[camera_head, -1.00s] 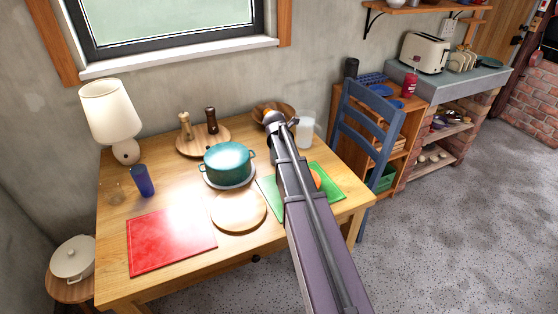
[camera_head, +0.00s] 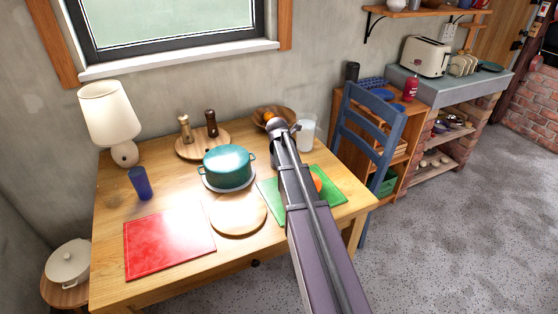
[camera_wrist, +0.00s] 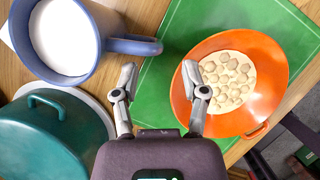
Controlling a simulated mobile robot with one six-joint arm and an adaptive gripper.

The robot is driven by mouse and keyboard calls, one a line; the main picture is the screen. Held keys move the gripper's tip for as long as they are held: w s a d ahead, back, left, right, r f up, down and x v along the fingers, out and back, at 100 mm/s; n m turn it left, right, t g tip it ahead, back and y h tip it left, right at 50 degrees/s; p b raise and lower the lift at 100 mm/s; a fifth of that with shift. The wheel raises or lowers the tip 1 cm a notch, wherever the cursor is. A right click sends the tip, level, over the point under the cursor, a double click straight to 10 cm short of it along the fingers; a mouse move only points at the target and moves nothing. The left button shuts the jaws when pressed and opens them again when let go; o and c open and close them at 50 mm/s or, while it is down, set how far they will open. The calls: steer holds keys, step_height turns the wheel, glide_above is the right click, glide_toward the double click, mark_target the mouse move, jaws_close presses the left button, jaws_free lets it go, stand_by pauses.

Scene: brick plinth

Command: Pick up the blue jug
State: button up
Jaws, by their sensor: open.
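The blue jug (camera_wrist: 103,40) is at the upper left in the wrist view, upright, with white contents. Its handle (camera_wrist: 135,45) points right, toward the space ahead of my gripper. In the head view the jug (camera_head: 308,138) looks pale and stands at the back right of the table, partly hidden by my arm. My gripper (camera_wrist: 158,78) is open and empty in the wrist view. Its left fingertip appears just below the handle; I cannot tell the height gap. In the head view my arm largely hides the gripper.
A teal lidded pot (camera_wrist: 45,145) is at the lower left. An orange bowl (camera_wrist: 272,80) with pale contents sits on a green board (camera_wrist: 165,75) beside the right finger. The table also holds a red board (camera_head: 168,242), a round wooden board (camera_head: 238,214) and a blue tumbler (camera_head: 141,183).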

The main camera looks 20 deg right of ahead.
steer(key=shift+b+x, duration=1.85)
steer(key=shift+x, duration=0.5)
steer(key=shift+w+r, duration=0.1)
steer(key=shift+c, duration=0.2)
jaws_close()
